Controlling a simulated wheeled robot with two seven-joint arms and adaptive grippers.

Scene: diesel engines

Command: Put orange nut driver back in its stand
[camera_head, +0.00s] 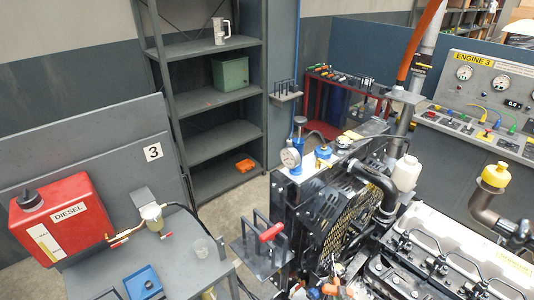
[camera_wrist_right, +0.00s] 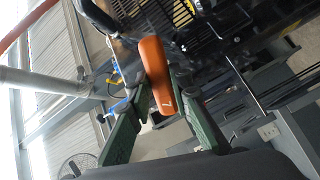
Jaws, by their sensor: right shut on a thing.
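The orange nut driver shows its orange handle (camera_wrist_right: 156,70) in the right wrist view. My right gripper (camera_wrist_right: 162,88) has its two green fingers shut on either side of this handle. In the head view, small orange and red pieces show at the bottom edge near the engine, but I cannot tell which is the held driver. My left gripper is not in view.
The engine (camera_head: 345,215) stands close to the stand's right. Another rack (camera_head: 286,92) is mounted by the shelves. An orange object (camera_head: 244,166) lies on the low shelf.

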